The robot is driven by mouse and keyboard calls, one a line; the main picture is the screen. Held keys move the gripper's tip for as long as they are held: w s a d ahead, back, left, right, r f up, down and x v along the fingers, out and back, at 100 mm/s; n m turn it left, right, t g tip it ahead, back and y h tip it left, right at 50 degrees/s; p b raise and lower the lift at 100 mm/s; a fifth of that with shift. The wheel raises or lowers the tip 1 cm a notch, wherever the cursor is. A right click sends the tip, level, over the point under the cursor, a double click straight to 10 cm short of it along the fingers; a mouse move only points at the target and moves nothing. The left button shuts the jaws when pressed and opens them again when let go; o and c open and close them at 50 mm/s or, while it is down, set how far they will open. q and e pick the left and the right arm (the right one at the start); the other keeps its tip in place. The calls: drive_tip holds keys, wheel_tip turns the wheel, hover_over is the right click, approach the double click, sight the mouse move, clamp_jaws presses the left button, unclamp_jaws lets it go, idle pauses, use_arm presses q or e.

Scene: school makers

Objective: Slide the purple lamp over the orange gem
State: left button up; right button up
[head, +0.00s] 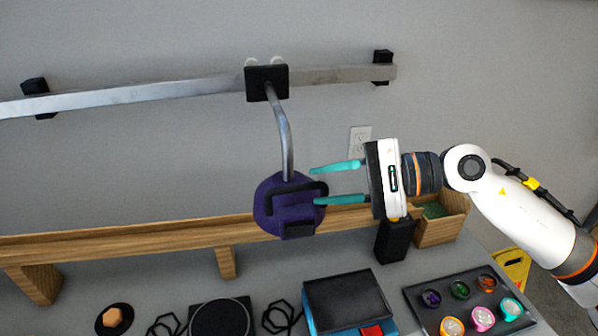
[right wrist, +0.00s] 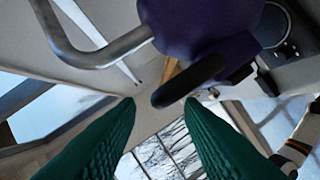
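The purple lamp (head: 272,212) hangs on a bent metal arm from a black slider (head: 262,82) on the wall rail. A black handle (head: 285,196) sticks out at its front; the lamp (right wrist: 205,30) and handle (right wrist: 185,82) fill the top of the right wrist view. The orange gem (head: 112,317) sits on a black disc at lower left, well left of the lamp. My right gripper (head: 314,186) has its teal fingers spread and empty, tips at the lamp's right side near the handle. Whether they touch it I cannot tell. My left gripper is not in view.
The metal rail (head: 150,96) runs across the wall between black end brackets (head: 382,67). A wooden shelf (head: 130,240) lies behind the lamp. Below stand a round black plate (head: 220,320), a dark-topped box (head: 345,300) and a black tray (head: 415,292) of coloured pieces.

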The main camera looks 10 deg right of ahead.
sight(309, 185)
drive_tip(key=p+x, duration=0.1)
drive_tip(key=x, duration=0.3)
drive_tip(key=shift+r+p, duration=0.15)
drive_tip(key=shift+p, duration=0.15)
drive_tip(key=shift+w+a+f, duration=0.15)
drive_tip(key=shift+a+f, duration=0.15)
drive_tip(key=shift+a, duration=0.1)
clamp_jaws()
